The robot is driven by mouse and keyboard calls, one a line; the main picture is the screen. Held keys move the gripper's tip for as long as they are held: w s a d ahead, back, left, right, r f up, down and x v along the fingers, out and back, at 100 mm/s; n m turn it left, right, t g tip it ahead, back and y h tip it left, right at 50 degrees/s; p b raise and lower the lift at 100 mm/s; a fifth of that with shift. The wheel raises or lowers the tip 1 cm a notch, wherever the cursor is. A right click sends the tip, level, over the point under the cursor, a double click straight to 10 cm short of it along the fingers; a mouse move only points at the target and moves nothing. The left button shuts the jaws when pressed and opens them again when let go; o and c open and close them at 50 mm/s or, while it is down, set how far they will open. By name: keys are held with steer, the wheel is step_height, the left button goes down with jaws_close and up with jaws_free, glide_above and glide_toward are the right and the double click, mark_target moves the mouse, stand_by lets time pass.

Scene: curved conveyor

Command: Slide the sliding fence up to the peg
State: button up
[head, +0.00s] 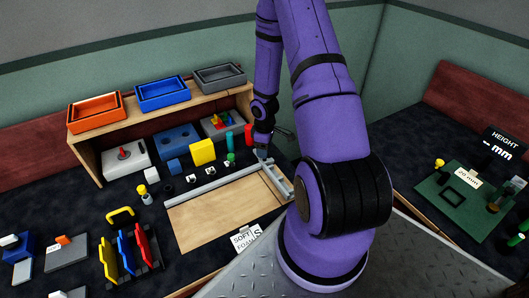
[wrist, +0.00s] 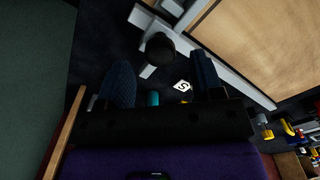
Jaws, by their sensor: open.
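The sliding fence (head: 279,181) looks like the grey piece across the right end of a wooden board (head: 208,219); I cannot be sure of its full outline. In the wrist view, a dark round knob (wrist: 159,46) stands beside the grey rail corner, ahead of my open fingers and roughly between them. Whether the knob belongs to the fence is unclear. My gripper (head: 262,151) is open and empty near the back right corner of the board; its fingers show in the wrist view (wrist: 160,78). I cannot clearly pick out the peg.
A long grey rail (head: 213,182) runs along the board's back edge. Behind it stand a yellow block (head: 203,152), a red cylinder (head: 249,134) and small parts. A wooden shelf (head: 95,162) holds trays. A foam sign (head: 243,240) lies at the front. My arm hides the area to the right.

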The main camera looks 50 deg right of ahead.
steer(key=shift+f, duration=1.3)
